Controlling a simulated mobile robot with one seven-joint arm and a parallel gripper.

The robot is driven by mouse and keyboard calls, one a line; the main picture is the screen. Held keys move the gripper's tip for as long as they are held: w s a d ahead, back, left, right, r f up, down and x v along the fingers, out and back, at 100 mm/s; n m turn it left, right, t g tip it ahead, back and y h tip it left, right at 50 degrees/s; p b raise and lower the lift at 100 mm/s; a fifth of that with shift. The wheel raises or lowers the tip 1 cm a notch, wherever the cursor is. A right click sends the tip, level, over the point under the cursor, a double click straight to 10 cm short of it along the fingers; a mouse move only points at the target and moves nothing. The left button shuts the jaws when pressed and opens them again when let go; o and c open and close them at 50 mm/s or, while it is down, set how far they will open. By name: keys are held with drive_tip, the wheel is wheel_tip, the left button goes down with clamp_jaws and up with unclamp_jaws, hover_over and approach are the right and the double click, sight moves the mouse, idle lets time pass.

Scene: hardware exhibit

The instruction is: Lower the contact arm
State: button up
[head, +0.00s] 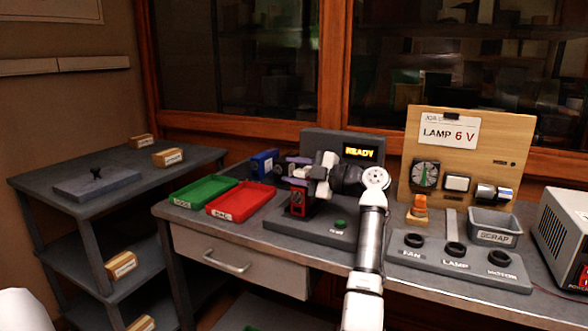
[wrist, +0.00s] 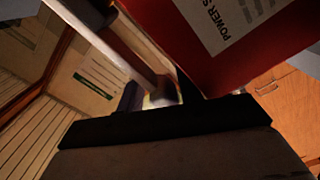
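The test station (head: 312,232) is a dark base with a back panel, a lit READY display (head: 360,152) and a green button (head: 340,224). A red block (head: 298,201) stands at its left front. In the wrist view a large red face (wrist: 225,60) with a white label reading "POWER S" fills the upper right. A pale metal bar (wrist: 112,45) runs down beside it to a rounded end; it may be the contact arm, but I cannot be sure. My gripper (head: 302,172) is at the station's left side, above the red block. Its fingers are largely hidden, and its opening is unclear.
Green (head: 204,190) and red (head: 240,198) trays lie left of the station, with a blue item (head: 264,163) behind. A socket board (head: 458,262) and a grey SCRAP bin (head: 493,229) stand right. A wooden LAMP 6 V panel (head: 490,140) rises behind.

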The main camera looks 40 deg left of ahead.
drive_tip(key=shift+s+r, duration=0.1)
drive_tip(key=shift+r, duration=0.1)
drive_tip(key=shift+r, duration=0.15)
wheel_tip(320, 180, up, 20)
drive_tip(key=p, duration=0.3)
drive_tip(key=shift+f, duration=0.2)
idle(0.4)
